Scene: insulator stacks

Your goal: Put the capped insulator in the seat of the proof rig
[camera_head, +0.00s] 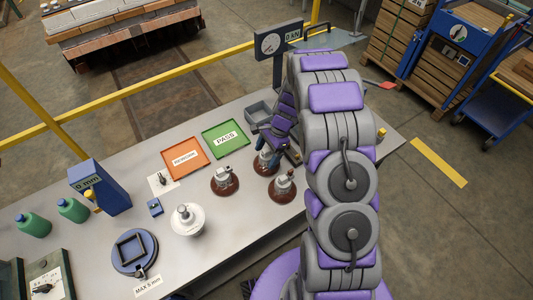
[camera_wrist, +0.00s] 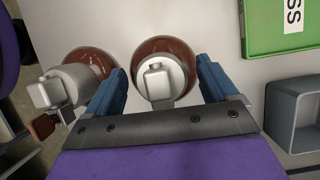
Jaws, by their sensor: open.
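Several brown insulators with grey metal caps stand on the bench in the head view: one at the left (camera_head: 225,182), one at the right (camera_head: 283,187), and one behind them (camera_head: 265,162). My gripper (camera_head: 268,146) is open and low over the rear one. In the wrist view its blue fingers (camera_wrist: 160,78) are on either side of that insulator's cap (camera_wrist: 158,78), with gaps showing. The right-hand insulator (camera_wrist: 72,85) shows at left there, with a small brown piece by its cap. The proof rig's dial and 0 kN display (camera_head: 275,43) stand at the back; its seat is hidden behind my arm.
A green PASS tray (camera_head: 225,155), an orange tray (camera_head: 186,174) and a grey bin (camera_head: 259,112) lie near my gripper. A white insulator (camera_head: 187,219), a round blue fixture (camera_head: 118,262) and a blue gauge (camera_head: 85,176) stand left. A yellow rail runs behind the bench.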

